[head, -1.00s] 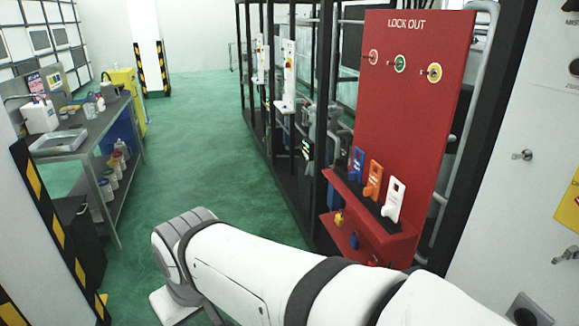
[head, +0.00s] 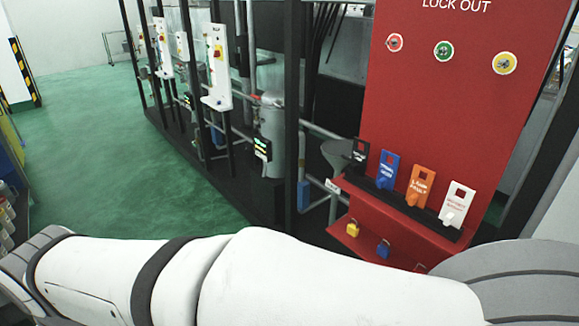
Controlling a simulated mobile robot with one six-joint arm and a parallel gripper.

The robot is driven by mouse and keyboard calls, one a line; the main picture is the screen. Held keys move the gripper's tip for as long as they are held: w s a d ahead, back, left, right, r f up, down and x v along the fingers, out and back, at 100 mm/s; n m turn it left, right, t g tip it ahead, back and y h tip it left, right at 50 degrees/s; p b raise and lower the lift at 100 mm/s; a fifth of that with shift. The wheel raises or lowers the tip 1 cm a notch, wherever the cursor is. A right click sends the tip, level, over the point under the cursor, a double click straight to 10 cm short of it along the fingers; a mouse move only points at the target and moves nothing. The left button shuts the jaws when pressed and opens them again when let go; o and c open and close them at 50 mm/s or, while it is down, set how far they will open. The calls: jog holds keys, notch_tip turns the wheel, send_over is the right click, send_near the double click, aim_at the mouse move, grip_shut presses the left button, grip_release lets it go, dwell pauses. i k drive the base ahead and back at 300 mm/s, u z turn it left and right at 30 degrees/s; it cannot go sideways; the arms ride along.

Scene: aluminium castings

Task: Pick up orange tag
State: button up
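The orange tag (head: 419,186) stands upright in a black holder on the shelf of the red lock out board (head: 455,115). It is between a blue tag (head: 387,171) on its left and a white tag (head: 456,204) on its right. A black tag (head: 359,153) stands at the left end of the row. The orange tag's face is in clear view. My arm crosses the bottom of the head view, below and in front of the board. My gripper is not in view.
Yellow (head: 352,228) and blue (head: 383,249) padlocks hang under the tag shelf. Round red, green and yellow items are on the board's upper part. Black frame posts and white switch panels (head: 216,65) stand to the left. The green floor (head: 90,130) at left is clear.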

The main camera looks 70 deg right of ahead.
aim_at(419, 189)
jog(key=z, duration=0.25)
jog(key=i, duration=0.2)
jog(key=z, duration=1.25)
jog(key=k, duration=0.1)
jog(key=z, duration=3.05)
jog(key=k, duration=0.9)
jog(key=u, duration=0.15)
jog(key=i, duration=0.95)
